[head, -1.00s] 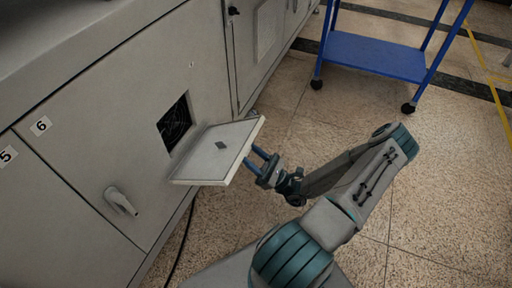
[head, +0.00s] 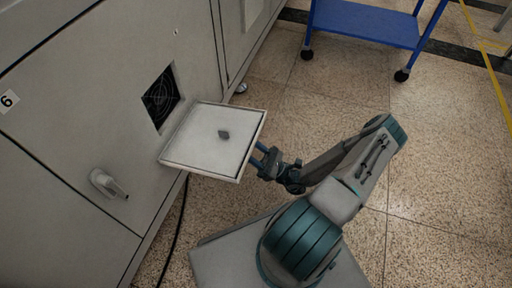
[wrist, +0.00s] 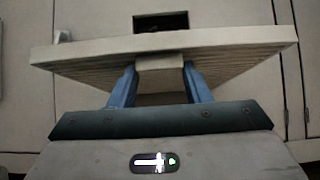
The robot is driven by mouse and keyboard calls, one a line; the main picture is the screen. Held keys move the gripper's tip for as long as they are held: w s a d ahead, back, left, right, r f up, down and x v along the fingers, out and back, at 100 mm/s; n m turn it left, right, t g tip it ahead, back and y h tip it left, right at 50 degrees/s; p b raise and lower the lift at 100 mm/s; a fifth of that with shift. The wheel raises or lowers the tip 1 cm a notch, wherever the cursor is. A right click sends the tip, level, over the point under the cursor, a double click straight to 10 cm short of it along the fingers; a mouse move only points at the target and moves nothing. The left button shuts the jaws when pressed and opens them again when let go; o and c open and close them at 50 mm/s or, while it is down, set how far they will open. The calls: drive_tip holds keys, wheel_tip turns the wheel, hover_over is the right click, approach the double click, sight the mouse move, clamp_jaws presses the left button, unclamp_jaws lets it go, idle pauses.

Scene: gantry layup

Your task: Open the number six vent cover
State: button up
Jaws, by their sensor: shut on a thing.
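The number six vent cover (head: 205,155) is a pale square panel standing swung out and down from the cabinet, with a small dark mark on its upper face. Behind it a dark square vent opening (head: 160,96) with a round fan grille is uncovered. My gripper (head: 262,160) is at the cover's outer edge. In the wrist view the blue fingers of my gripper (wrist: 158,85) are shut on a block-like tab at the middle of the cover's edge (wrist: 90,50).
The grey cabinet (head: 60,140) fills the left side, with a lever handle (head: 107,184) below the opening. A black cable (head: 180,235) runs down to the floor. A blue cart (head: 365,24) stands at the back. The speckled floor (head: 440,160) at right is clear.

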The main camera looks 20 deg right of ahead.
drive_tip(key=shift+a+f, duration=0.2)
drive_tip(key=shift+f, duration=0.25)
drive_tip(key=o, duration=1.4)
drive_tip(key=shift+w, duration=0.1)
drive_tip(key=shift+d, duration=0.1)
